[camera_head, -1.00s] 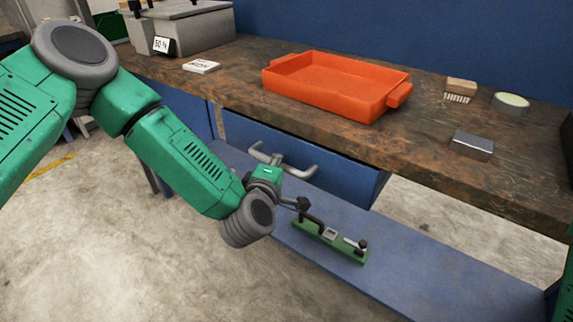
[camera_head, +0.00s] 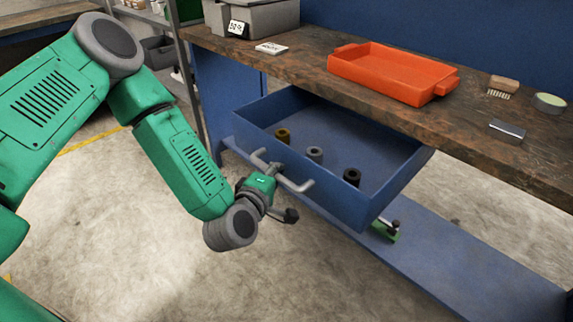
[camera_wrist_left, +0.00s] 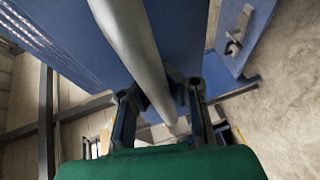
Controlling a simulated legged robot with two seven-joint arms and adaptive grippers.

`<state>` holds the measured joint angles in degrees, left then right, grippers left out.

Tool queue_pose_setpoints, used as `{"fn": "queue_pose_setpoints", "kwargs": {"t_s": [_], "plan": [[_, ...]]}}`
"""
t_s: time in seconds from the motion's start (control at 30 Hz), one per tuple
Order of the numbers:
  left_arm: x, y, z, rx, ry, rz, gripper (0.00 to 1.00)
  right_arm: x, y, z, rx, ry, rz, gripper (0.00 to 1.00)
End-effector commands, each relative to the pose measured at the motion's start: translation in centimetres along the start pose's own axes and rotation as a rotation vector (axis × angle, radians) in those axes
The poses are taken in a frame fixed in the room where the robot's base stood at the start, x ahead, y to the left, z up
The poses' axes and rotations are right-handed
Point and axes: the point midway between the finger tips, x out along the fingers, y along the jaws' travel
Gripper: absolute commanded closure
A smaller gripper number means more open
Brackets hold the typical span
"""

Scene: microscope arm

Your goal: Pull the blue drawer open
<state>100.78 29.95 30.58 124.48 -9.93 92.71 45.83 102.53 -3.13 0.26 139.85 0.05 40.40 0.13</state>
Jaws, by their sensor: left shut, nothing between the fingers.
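The blue drawer (camera_head: 400,185) stands out from under the workbench, with its inside showing. Its grey bar handle (camera_head: 300,186) is on the front face. My left gripper (camera_head: 275,170) is at the middle of the handle, and its fingers are largely hidden in the head view. In the left wrist view the handle bar (camera_wrist_left: 135,45) runs down to my left gripper (camera_wrist_left: 163,90), with a finger on each side. The gripper is shut, with no firm grip on the bar visible. My right gripper is not in view.
Brown (camera_head: 283,135), grey (camera_head: 315,154) and black (camera_head: 352,177) hollow cylinders stand in the drawer. A green fixture (camera_head: 386,232) sits on the lower shelf, partly hidden by the drawer.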

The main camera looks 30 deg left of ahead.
Motion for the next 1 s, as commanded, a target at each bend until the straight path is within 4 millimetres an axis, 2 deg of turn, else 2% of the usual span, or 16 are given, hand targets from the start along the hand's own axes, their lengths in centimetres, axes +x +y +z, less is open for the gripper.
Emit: {"fn": "queue_pose_setpoints", "kwargs": {"t_s": [0.5,0.57,0.6,1.0], "plan": [[-0.83,0.17,0.12,-0.004,-0.009,0.006,1.0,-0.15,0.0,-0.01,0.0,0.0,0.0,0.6],[-0.84,0.17,0.15,-0.003,-0.009,0.006,0.8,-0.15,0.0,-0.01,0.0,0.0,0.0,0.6],[-0.84,0.16,0.16,-0.003,-0.01,0.005,0.66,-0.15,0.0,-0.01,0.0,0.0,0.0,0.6],[-0.71,-0.02,0.14,-0.003,-0.011,0.002,0.64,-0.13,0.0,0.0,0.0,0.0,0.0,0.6]]}}
